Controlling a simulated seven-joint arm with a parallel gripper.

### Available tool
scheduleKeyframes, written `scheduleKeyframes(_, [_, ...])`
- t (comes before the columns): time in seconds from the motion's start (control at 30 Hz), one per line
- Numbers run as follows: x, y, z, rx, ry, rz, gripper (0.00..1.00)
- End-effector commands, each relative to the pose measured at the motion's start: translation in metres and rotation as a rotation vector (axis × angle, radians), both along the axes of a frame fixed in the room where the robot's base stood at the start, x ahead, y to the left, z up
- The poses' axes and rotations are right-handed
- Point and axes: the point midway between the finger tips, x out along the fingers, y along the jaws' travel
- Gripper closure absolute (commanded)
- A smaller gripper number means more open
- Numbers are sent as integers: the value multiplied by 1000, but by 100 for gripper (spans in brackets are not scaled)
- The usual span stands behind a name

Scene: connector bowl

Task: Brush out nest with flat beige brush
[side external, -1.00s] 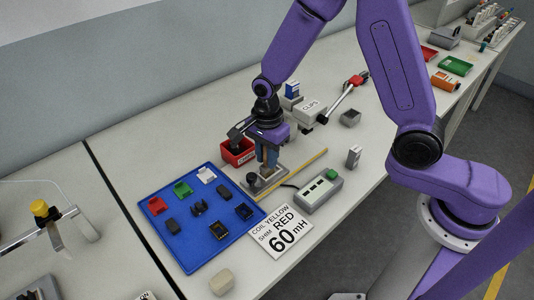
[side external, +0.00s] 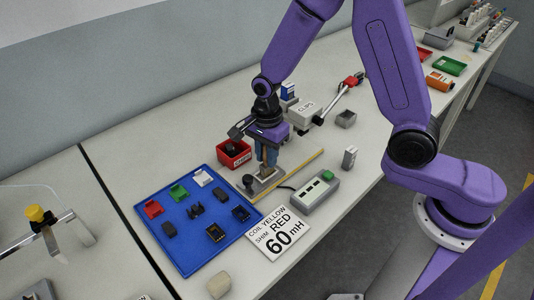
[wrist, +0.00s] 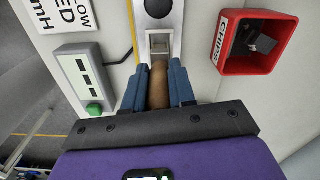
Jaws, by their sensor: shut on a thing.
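My gripper (wrist: 158,88) is shut on the beige brush (wrist: 158,78), its blue fingers on either side of the tan handle. The brush also shows as a narrow tan piece between the fingers in the side view (side external: 265,170). The nest (wrist: 159,43) is a square pocket in a grey metal fixture (side external: 252,188) with a dark round knob. The brush is at the near edge of the nest in the wrist view. Its bristle end is hidden, so I cannot tell whether it touches the pocket.
A grey box with a green button (side external: 316,190) is on the other side. A blue tray (side external: 177,245) with several connector parts and a printed sign (side external: 279,232) lie nearby.

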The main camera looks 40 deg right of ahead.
Motion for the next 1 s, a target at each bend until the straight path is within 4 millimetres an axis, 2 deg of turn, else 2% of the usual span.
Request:
scheduleKeyframes(0.43, [0,13,-1,0,0,0,100])
scheduleKeyframes(1.0, [0,-3,-2,0,1,-1,100])
